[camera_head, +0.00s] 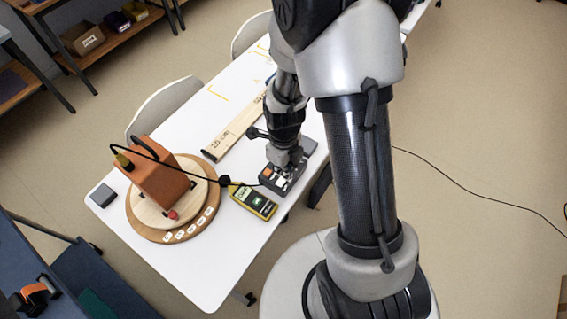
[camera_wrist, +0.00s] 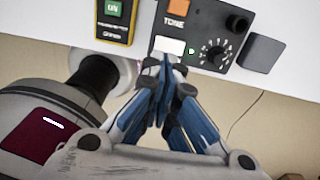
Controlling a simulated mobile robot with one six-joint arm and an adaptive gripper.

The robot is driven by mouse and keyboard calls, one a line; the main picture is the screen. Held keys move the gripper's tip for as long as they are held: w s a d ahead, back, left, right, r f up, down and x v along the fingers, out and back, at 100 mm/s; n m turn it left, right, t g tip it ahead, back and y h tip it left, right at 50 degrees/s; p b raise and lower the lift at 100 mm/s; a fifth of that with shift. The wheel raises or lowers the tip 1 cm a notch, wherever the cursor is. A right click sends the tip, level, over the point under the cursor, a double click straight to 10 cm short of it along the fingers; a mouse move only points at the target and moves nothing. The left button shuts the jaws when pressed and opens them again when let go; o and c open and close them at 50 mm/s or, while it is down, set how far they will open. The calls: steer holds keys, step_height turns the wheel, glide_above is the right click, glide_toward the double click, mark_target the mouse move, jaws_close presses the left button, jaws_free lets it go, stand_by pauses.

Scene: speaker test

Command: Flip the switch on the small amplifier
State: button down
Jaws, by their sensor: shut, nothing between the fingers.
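The small amplifier (camera_head: 295,180) is a dark box on the white table, below my gripper. In the wrist view the amplifier (camera_wrist: 196,18) shows an orange block by the word TONE, a pale rectangular piece (camera_wrist: 171,45), a small green light (camera_wrist: 191,51) and a dial with a black knob (camera_wrist: 216,54). I cannot tell whether the pale piece is the switch. My gripper (camera_wrist: 164,62) is shut and empty, its blue fingertips together just by the pale piece. Whether they touch it is unclear. In the head view my gripper (camera_head: 287,166) hides part of the amplifier.
A yellow meter (camera_head: 254,200) with a green display lies left of the amplifier. Further left, an orange box (camera_head: 158,185) stands on a round wooden base (camera_head: 137,211), with a black cable running toward the meter. A wooden board (camera_head: 232,134) lies behind. The near table end is clear.

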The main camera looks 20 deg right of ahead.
mark_target(286, 182)
step_height(286, 182, down, 6)
steer(key=shift+r+b, duration=0.1)
steer(key=shift+b, duration=0.9)
steer(key=shift+s+a+f, duration=0.1)
steer(key=shift+f, duration=0.35)
steer(key=shift+r, duration=0.1)
steer(key=shift+w+d+r, duration=0.2)
steer(key=shift+w+d, duration=0.25)
steer(key=shift+d, duration=0.2)
